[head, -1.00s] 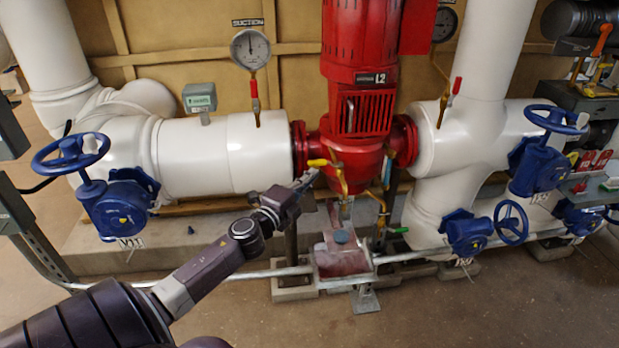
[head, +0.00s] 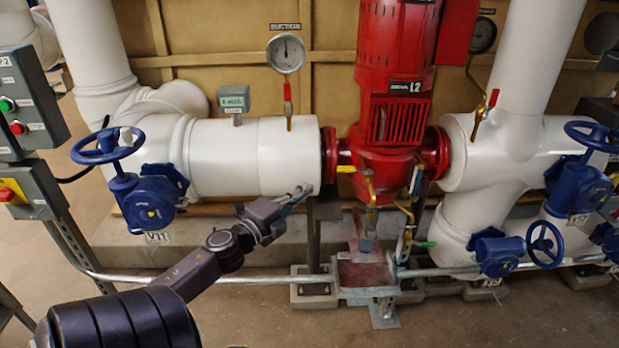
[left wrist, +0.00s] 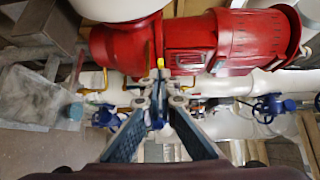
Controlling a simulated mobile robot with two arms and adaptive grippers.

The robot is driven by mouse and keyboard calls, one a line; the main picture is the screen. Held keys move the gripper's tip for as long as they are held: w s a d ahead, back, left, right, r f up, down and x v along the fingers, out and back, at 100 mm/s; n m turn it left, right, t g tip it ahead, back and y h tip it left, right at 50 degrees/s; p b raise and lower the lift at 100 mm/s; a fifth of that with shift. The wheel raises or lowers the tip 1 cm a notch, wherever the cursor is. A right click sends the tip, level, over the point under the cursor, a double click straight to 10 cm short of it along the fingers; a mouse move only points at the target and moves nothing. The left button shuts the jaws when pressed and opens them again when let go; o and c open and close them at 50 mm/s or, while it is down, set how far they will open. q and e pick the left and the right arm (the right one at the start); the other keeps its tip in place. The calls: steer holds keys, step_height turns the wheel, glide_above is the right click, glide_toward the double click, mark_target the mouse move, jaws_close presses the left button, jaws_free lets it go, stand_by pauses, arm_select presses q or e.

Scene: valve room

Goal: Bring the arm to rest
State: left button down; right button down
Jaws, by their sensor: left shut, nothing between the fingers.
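My left gripper (head: 296,197) is at the end of my left arm, which reaches in from the lower left of the head view. Its fingers are shut and empty, in front of the lower right end of the white suction pipe (head: 255,155). In the left wrist view the fingertips (left wrist: 158,92) come together with nothing between them, below the red pump (left wrist: 190,45). The red pump (head: 385,160) stands right of the gripper in the head view, with a yellow-handled valve (head: 347,169) on its lower left. A gap to the pump shows. My right gripper is not in view.
A blue handwheel valve (head: 145,195) stands left of my arm, and more blue valves (head: 495,252) are at the right. Grey control boxes (head: 25,115) line the left edge. A thin horizontal pipe (head: 230,279) runs low across the floor area. Open floor lies in front.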

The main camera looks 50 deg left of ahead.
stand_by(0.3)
arm_select(q)
steer(key=s+a+f+n+g+y, duration=0.1)
steer(key=s+f+n+g, duration=0.15)
steer(key=f, duration=0.85)
steer(key=s+a+f+n+g+y, duration=0.1)
steer(key=s+f+n+g, duration=0.15)
steer(key=f, duration=0.85)
steer(key=s+d+f+n+g, duration=0.2)
steer(key=s+f, duration=0.2)
steer(key=f, duration=0.4)
steer(key=s+d+f+n+g, duration=0.1)
steer(key=s+d+f+n, duration=0.2)
steer(key=f, duration=0.6)
steer(key=s+d+f+n+g+h, duration=0.25)
steer(key=s+d+f+g, duration=0.25)
steer(key=s+d+f, duration=1)
steer(key=s+d+f+g, duration=0.1)
steer(key=s+d+f, duration=0.1)
steer(key=s, duration=0.3)
steer(key=s+d+f+n+g+h, duration=0.1)
steer(key=s+d+f, duration=0.2)
steer(key=s+d, duration=0.2)
steer(key=s+d+f+g+h, duration=0.1)
steer(key=s+d+f, duration=0.2)
steer(key=s, duration=0.3)
steer(key=shift+s+d+f+g, duration=0.15)
steer(key=shift+s+d+g, duration=0.25)
steer(key=shift+d, duration=0.3)
